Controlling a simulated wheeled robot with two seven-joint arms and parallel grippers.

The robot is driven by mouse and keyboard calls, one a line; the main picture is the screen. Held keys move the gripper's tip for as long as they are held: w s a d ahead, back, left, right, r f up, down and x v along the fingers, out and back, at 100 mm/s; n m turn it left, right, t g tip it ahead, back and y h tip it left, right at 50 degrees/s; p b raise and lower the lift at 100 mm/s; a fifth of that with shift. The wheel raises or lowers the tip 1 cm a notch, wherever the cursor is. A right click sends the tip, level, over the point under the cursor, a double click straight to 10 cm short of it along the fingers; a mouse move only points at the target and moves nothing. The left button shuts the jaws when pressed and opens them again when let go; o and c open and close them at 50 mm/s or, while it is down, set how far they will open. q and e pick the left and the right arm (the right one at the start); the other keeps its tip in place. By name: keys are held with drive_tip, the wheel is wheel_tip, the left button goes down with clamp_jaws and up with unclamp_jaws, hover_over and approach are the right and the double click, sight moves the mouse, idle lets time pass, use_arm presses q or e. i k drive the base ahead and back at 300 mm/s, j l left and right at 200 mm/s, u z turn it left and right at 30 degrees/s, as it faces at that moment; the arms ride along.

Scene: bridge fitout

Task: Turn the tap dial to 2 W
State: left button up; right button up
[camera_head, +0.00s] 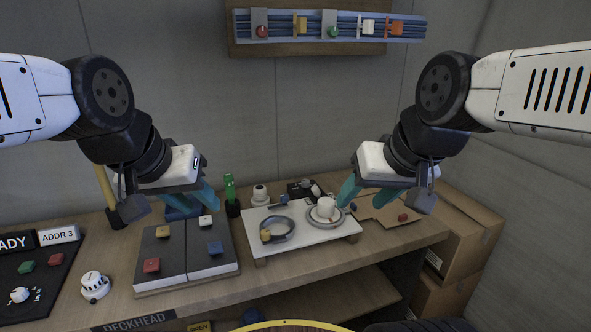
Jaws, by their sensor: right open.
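Two dial-like parts stand at the left of the bench: a white knob (19,294) on a dark panel, and a white round unit with a ridged top (95,285). A white speaker-like unit (326,208) sits on a white board (312,236) at the bench's middle. I cannot tell which of these carries the tap dial, and no 2 W mark is legible. My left gripper (194,200) is open and empty above the back of the dark two-part board. My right gripper (362,192) is open and empty, above and just right of the white unit.
A grey ring (277,230) lies on the white board. A dark two-part board (172,256) holds several coloured blocks. A green bottle-like item (230,194) stands behind it. Cardboard boxes (465,235) stand at the right. A rail with coloured parts (340,24) hangs on the wall.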

sight(305, 183)
drive_tip(key=i+l+u, duration=0.55)
drive_tip(key=l, duration=0.35)
drive_tip(key=i, duration=0.05)
